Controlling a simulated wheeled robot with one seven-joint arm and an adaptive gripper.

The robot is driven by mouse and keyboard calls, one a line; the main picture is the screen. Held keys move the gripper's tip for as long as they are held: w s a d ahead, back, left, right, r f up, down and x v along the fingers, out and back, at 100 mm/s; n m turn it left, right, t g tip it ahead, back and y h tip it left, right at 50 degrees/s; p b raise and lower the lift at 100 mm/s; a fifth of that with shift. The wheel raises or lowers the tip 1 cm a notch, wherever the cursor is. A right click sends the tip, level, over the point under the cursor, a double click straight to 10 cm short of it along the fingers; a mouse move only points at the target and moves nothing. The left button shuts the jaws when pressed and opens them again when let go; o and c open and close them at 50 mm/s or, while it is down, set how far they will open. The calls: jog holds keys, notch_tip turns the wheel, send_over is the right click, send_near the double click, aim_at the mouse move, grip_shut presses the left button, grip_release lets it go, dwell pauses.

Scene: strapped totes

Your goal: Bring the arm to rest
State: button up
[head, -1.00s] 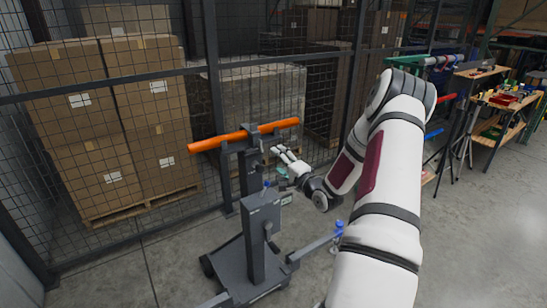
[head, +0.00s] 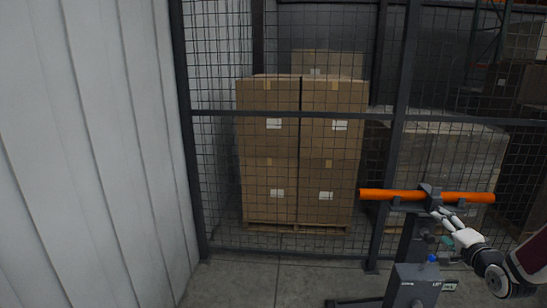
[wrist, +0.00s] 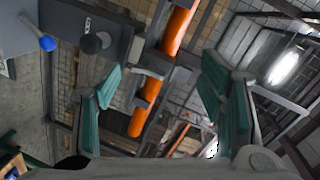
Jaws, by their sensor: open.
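My gripper (head: 448,216) is at the lower right of the head view, close to the post and clamp of a grey stand (head: 414,283). Part of my arm is cut off by the right edge. In the wrist view my gripper (wrist: 163,75) is open, with two teal-padded fingers spread apart and nothing between their pads. An orange bar (head: 390,195) lies across the top of the stand. It also shows beyond the fingers in the wrist view (wrist: 177,30). I cannot tell whether a finger touches the stand.
A dark mesh fence (head: 190,150) stands behind the stand, with stacked cartons (head: 268,140) on a pallet behind it. A ribbed pale wall (head: 90,150) fills the left. Bare floor (head: 240,285) lies left of the stand.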

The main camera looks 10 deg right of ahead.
jog(key=s+a+r+n+g+b, duration=0.1)
jog(key=a+r+n+g, duration=0.25)
jog(key=a+r, duration=0.5)
jog(key=s+a+r+n+g, duration=0.1)
jog(key=a+r+n+g, duration=0.35)
jog(key=a, duration=0.65)
jog(key=s+a+r+n+g+y, duration=0.1)
jog(key=s+a+n, duration=0.3)
jog(key=s+a, duration=0.6)
jog(key=s+a+r+n+y+b, duration=0.1)
jog(key=s+a+n, duration=0.3)
jog(key=s+a, duration=0.6)
jog(key=s+r+y, duration=0.1)
jog(key=s, duration=0.3)
jog(key=shift+s+r+g, duration=0.2)
jog(key=shift+r+g, duration=0.2)
